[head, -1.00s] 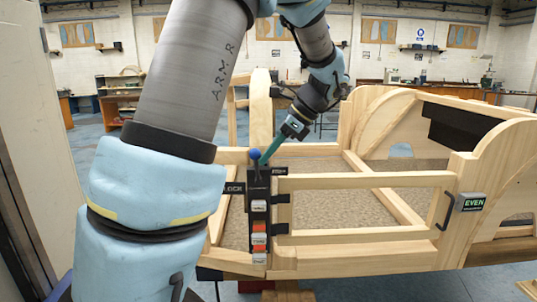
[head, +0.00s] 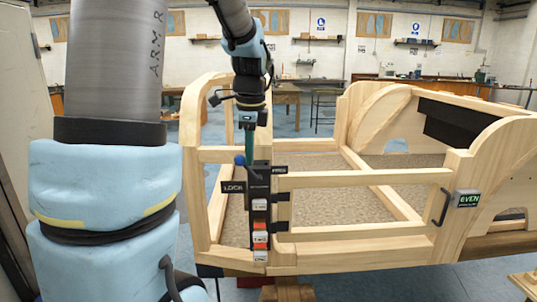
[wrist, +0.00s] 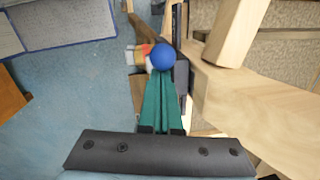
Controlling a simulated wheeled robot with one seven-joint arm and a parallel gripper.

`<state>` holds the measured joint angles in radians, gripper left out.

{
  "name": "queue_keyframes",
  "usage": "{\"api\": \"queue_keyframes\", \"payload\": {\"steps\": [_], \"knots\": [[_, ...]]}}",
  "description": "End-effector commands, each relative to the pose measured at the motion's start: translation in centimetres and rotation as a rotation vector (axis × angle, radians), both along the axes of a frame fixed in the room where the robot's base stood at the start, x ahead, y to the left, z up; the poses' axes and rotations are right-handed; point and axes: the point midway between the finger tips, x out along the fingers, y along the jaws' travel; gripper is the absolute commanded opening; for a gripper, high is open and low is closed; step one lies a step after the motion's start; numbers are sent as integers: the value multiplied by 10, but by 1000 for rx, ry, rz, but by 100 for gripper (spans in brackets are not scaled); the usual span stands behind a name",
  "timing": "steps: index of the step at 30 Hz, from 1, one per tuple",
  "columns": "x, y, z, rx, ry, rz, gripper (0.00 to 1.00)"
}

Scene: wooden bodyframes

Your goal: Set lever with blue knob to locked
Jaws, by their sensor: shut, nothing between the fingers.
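The blue knob (head: 239,160) tops a short lever on the black latch housing (head: 260,181) at the frame post. The lever leans left, towards the LOCK label (head: 233,187); a second label (head: 280,170) sits on the right, its word too small to read surely. My gripper (head: 249,158), with teal fingers shut and empty, points down just right of the knob. In the wrist view the knob (wrist: 162,57) lies at the tips of my gripper (wrist: 160,76) and partly covers them. I cannot tell whether they touch.
The wooden bodyframe (head: 355,180) spreads to the right, with a barred gate (head: 365,233) beside the latch. A sign reading EVEN (head: 467,199) is on its right post. An upright wooden post (head: 190,150) stands left of the latch.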

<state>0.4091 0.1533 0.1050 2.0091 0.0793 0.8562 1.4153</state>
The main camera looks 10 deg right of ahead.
Motion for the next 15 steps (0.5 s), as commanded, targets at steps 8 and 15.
{"api": "queue_keyframes", "payload": {"steps": [8,15], "knots": [[3,24,-18,-263,9,11,0],[3,37,-33,-474,22,7,0]]}}
